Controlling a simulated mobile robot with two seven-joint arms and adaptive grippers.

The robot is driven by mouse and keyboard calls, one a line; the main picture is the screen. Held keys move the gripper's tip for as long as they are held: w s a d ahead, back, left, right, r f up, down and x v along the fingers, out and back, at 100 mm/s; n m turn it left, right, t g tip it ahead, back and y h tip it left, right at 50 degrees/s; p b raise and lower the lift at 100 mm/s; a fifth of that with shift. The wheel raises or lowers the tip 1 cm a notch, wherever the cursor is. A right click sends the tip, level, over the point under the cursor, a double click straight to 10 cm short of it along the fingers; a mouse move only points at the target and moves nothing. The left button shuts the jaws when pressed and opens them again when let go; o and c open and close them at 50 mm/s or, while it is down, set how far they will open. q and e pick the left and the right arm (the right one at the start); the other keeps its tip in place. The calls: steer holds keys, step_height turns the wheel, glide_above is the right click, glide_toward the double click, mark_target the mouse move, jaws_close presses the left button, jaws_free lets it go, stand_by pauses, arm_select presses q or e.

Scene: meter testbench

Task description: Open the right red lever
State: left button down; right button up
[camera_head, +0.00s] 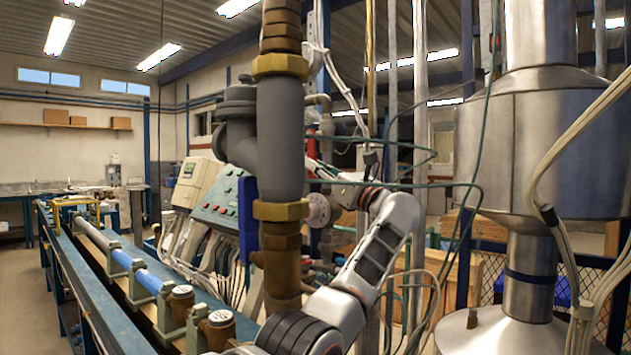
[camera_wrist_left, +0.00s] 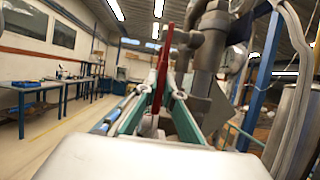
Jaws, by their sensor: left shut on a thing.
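The red lever (camera_head: 312,149) shows in the head view as a small upright red piece just right of the thick grey vertical pipe. In the left wrist view the red lever (camera_wrist_left: 163,62) is a long, upright red bar between my fingers. My left gripper (camera_wrist_left: 162,95) is shut on the lever, with one finger on each side. In the head view my left gripper (camera_head: 322,168) is partly hidden behind the pipe and cables, with my arm curving up to it from below. My right gripper is in neither view.
The grey pipe (camera_head: 280,140) with brass fittings stands close in front. A control panel (camera_head: 217,203) and a blue bench rail (camera_head: 95,275) are to the left. A large metal tank (camera_head: 540,140) and hanging cables crowd the right side.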

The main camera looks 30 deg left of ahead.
arm_select(q)
steer(key=shift+w+a+f+y+b, duration=0.2)
steer(key=shift+a+y+b, duration=0.1)
steer(key=shift+b, duration=0.25)
steer(key=shift+s+r, duration=0.15)
steer(key=shift+r, duration=0.2)
steer(key=c, duration=2.2)
jaws_free()
steer(key=shift+o, duration=0.2)
steer(key=shift+d+f, duration=0.4)
steer(key=shift+d, duration=0.05)
steer(key=s+d, duration=0.2)
steer(key=d, duration=1.1)
steer(key=shift+d+f, duration=0.3)
steer(key=shift+f, duration=0.05)
